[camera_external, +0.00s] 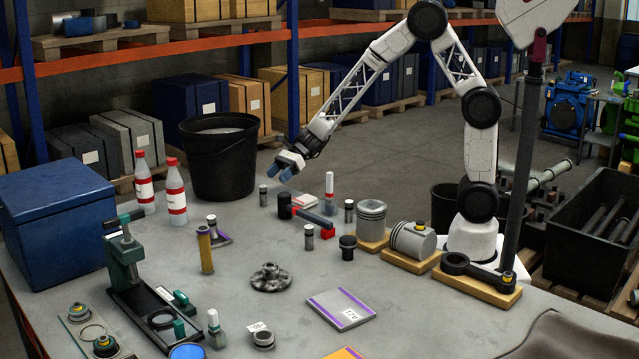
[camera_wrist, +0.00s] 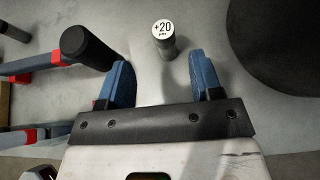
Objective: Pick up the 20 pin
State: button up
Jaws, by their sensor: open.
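The 20 pin (camera_wrist: 163,40) is a small dark grey cylinder with a white top marked "+20". It stands upright on the table, just beyond and between my fingertips in the wrist view. In the external view it appears to be the small pin (camera_external: 263,196) in front of the black bucket. My gripper (camera_wrist: 163,80) is open and empty, with blue fingers spread apart. In the external view my gripper (camera_external: 287,164) hangs above the table, up and to the right of that pin, not touching it.
A black cylinder (camera_wrist: 88,47) stands close to the left finger, beside a blue and red tool (camera_external: 314,218). The black bucket (camera_external: 222,160) is close on the other side. Similar small pins (camera_external: 309,238) stand nearby.

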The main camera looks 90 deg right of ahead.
aim_at(263, 188)
jog(key=shift+w+f, duration=0.1)
jog(key=shift+w, duration=0.05)
jog(key=shift+x, duration=1.15)
jog(key=shift+w, duration=0.1)
jog(key=shift+x, duration=2.55)
grip_shut()
